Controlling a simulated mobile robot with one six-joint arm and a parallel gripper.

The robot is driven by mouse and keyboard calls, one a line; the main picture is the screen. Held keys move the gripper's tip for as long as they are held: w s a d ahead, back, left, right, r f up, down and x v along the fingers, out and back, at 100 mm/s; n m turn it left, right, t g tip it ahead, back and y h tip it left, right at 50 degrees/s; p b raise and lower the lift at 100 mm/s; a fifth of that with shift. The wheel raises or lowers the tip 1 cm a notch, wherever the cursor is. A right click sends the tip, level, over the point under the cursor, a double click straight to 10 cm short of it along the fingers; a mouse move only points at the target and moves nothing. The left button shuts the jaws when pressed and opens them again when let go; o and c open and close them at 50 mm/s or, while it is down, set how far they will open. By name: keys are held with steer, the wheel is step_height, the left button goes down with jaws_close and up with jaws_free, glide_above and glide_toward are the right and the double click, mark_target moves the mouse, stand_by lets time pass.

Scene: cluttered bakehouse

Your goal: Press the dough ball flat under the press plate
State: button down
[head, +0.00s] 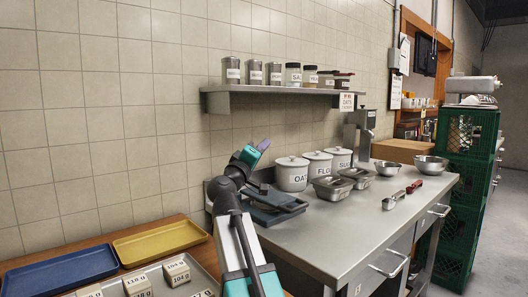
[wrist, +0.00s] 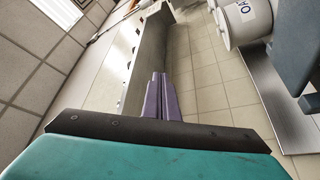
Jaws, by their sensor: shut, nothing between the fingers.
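A dark blue-grey press (head: 285,207) stands at the left end of the steel counter, beside the white canisters. My arm covers part of it, and I cannot make out its plate clearly. No dough ball is visible in either view. My gripper (head: 264,145) is raised above the press, in front of the tiled wall. In the wrist view its purple fingers (wrist: 157,98) lie together with nothing between them. A dark blue-grey part, probably of the press (wrist: 300,45), shows at the right edge of that view.
White canisters (head: 291,175) and metal pans (head: 333,188) stand right of the press. A scoop (head: 400,195) lies on the counter (head: 340,235). A shelf (head: 270,90) with jars hangs above. Blue (head: 60,275) and yellow (head: 160,242) trays and labelled blocks (head: 176,273) lie at lower left.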

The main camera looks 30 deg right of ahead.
steer(key=s+a+f, duration=0.1)
steer(key=a+f, duration=0.2)
steer(key=a, duration=0.6)
steer(key=shift+f, duration=0.4)
steer(key=shift+s, duration=0.1)
stand_by(0.5)
steer(key=shift+s+d, duration=0.1)
stand_by(0.8)
